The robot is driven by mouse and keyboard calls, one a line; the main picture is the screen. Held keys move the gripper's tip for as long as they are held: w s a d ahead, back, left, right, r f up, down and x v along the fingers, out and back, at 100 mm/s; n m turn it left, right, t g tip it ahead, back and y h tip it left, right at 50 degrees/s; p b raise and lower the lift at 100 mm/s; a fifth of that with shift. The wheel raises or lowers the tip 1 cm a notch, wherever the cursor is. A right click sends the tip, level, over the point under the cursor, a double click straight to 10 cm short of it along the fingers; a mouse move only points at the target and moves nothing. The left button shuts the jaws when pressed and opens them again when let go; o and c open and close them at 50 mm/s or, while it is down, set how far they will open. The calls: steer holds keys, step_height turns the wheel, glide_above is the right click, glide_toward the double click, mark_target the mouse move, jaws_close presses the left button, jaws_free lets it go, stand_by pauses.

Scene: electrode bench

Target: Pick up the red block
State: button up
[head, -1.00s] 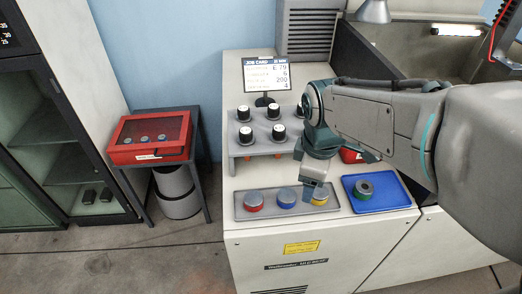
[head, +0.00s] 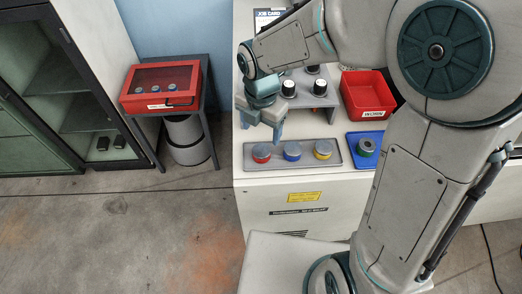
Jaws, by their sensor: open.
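No plain red block shows. A low round piece with a red side and a grey top (head: 261,154) stands at the left end of the grey tray (head: 334,162). A blue round piece (head: 292,153) and a yellow one (head: 323,150) stand to its right in the same tray. My gripper (head: 262,128) points down, open and empty, just behind and above the red piece in the picture. Its fingers look apart from the piece; the exact height cannot be told.
A blue tray (head: 354,160) with a green round piece (head: 366,147) stands at the right. A red lidded case (head: 160,88) sits on a side stand.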

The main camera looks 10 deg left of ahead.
mark_target(261, 150)
step_height(261, 150, down, 2)
steer(key=shift+f, duration=0.1)
steer(key=f, duration=0.2)
steer(key=s+f+p, duration=0.1)
steer(key=f, duration=0.1)
steer(key=shift+d+f, duration=0.1)
steer(key=shift+f, duration=0.65)
steer(key=c, duration=1.4)
steer(key=shift+r, duration=0.15)
